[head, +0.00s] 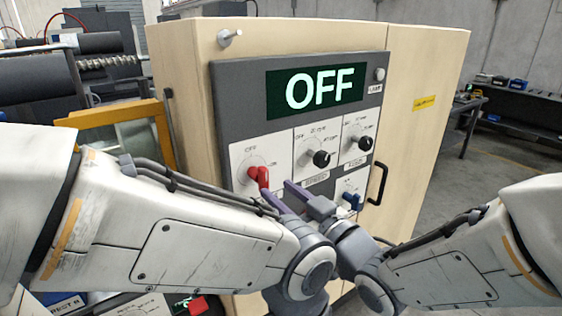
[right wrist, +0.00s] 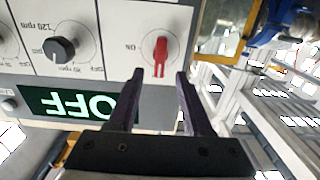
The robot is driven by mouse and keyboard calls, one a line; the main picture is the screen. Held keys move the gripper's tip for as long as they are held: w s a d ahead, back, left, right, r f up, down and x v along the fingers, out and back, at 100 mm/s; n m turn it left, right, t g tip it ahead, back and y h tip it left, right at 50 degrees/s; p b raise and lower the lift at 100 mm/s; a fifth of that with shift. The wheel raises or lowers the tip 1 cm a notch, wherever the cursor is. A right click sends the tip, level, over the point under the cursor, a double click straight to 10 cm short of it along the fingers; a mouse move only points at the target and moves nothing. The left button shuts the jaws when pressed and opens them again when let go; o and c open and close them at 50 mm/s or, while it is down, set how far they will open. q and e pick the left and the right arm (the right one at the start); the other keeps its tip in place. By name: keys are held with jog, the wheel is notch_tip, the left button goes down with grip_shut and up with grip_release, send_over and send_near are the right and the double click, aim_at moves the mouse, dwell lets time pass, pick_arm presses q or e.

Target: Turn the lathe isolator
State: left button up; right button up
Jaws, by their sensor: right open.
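The isolator is a red lever knob (head: 259,177) at the lower left of the grey panel (head: 240,105), on a white plate with an OFF mark above it. In the right wrist view, which is upside down, the red lever (right wrist: 160,57) has an ON mark beside it, and its handle points toward the display. The display (head: 318,90) reads OFF. My right gripper (head: 274,188) is open close to the lever. In the right wrist view its fingers (right wrist: 158,88) are apart, with the lever beyond the gap, not gripped. My left gripper's fingers do not show.
Two black dials (head: 321,158) (head: 365,143) and a blue knob (head: 352,200) sit beside the lever. The panel is on a wooden cabinet (head: 425,60) with a black handle (head: 377,183). My two forearms come close together in front. Machinery stands at the left.

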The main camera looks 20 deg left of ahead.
aim_at(266, 181)
jog(key=p+x, duration=0.2)
jog(key=x, duration=0.4)
jog(key=shift+w+a+f, duration=0.1)
jog(key=shift+w+a, duration=0.15)
jog(key=shift+a, duration=0.1)
grip_shut()
